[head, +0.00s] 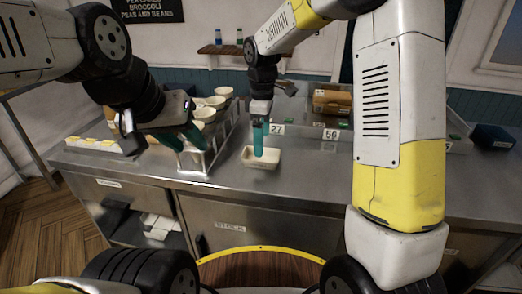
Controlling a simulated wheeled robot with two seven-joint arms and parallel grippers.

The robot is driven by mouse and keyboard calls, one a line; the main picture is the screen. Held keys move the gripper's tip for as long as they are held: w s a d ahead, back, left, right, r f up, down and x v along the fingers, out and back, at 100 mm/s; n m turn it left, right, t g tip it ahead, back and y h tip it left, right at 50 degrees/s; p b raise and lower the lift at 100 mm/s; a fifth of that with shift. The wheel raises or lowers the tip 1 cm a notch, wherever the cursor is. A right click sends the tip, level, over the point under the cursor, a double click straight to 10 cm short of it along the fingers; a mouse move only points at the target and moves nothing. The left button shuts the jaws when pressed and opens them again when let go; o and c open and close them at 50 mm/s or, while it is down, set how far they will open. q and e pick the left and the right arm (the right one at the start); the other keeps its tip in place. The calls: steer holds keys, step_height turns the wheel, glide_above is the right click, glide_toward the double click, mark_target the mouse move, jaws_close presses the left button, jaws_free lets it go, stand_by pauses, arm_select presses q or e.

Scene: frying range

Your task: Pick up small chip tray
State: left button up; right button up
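The small chip tray (262,162), a shallow cream-coloured dish, sits on the steel counter near its front edge, just right of the wire rack. My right gripper (265,148) points straight down at it, with teal fingertips over or inside the tray's back rim. It is seen edge-on, so the gap between its fingers and any contact with the tray cannot be told. My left gripper (183,139) is at the left, in front of the cups and the rack. Its teal fingers are apart and hold nothing that I can see.
A rack (197,160) with several pale cups (203,113) stands left of the tray. A tray of yellow-and-white items (93,144) lies at the far left. Cardboard boxes (332,102) stand behind, near number labels (330,134). Bare counter lies right of the tray.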

step_height(320, 180, down, 6)
steer(key=shift+a+f, duration=0.15)
steer(key=shift+f, duration=0.1)
steer(key=c, duration=1.4)
